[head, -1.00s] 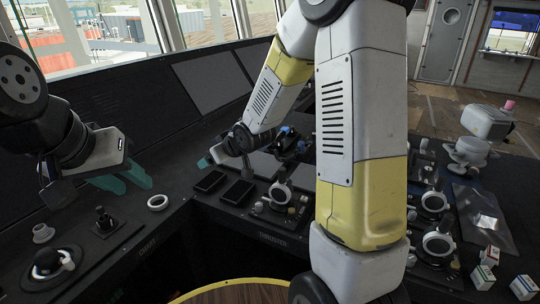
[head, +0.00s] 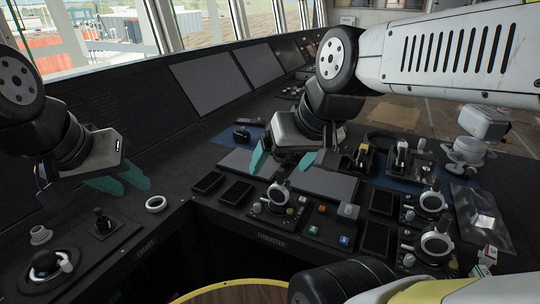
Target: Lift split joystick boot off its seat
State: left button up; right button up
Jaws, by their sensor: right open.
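A small black joystick with a dark boot (head: 103,222) stands upright on a square plate at the left console. A black domed base with a white lever (head: 48,264) sits nearer the left corner. I cannot tell which boot is split; no tear shows at this size. A grey flanged collar (head: 40,235) and a white ring (head: 156,203) lie loose nearby. My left gripper (head: 128,187) hangs above and behind the small joystick, its teal fingers apart and empty. My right gripper (head: 282,162) is open and empty above the centre console, well right of the joystick.
White-ringed thruster levers (head: 278,195) stand along the middle and right console, with dark screens (head: 240,192) between. A clear bag (head: 480,217) and small boxes (head: 487,255) lie at the right. The console around the white ring is fairly clear.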

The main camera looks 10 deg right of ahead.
aim_at(104, 227)
jog(key=u, duration=1.05)
